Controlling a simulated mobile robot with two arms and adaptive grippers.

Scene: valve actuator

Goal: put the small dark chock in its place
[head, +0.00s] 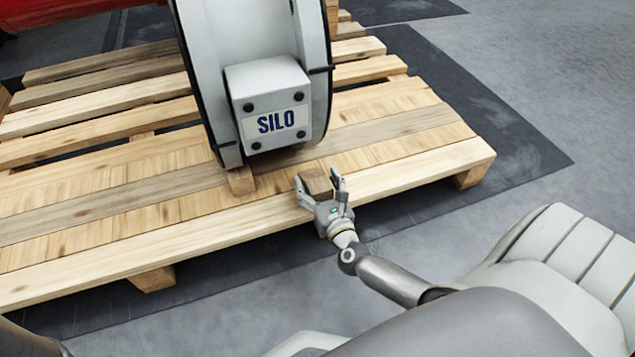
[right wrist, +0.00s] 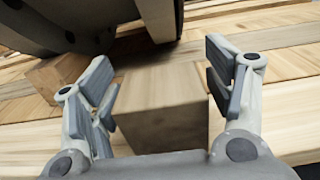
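A small brown wooden block (head: 317,183), darker than the slats, sits at the front edge area of the pallet; I take it for the chock. In the right wrist view the block (right wrist: 165,105) stands between the two finger pads of my right gripper (right wrist: 163,80). The fingers are spread on either side, with a narrow gap at the right pad; at the left pad I cannot tell gap from contact. In the head view my right gripper (head: 318,180) reaches over the pallet's front edge. The near end of the block is hidden by the gripper palm. My left gripper is out of view.
The grey valve actuator marked SILO (head: 270,105) stands on the wooden pallet (head: 120,240). A lighter wooden chock (head: 241,180) sits against its lower left edge, also in the right wrist view (right wrist: 50,78). The slats right of the actuator are clear.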

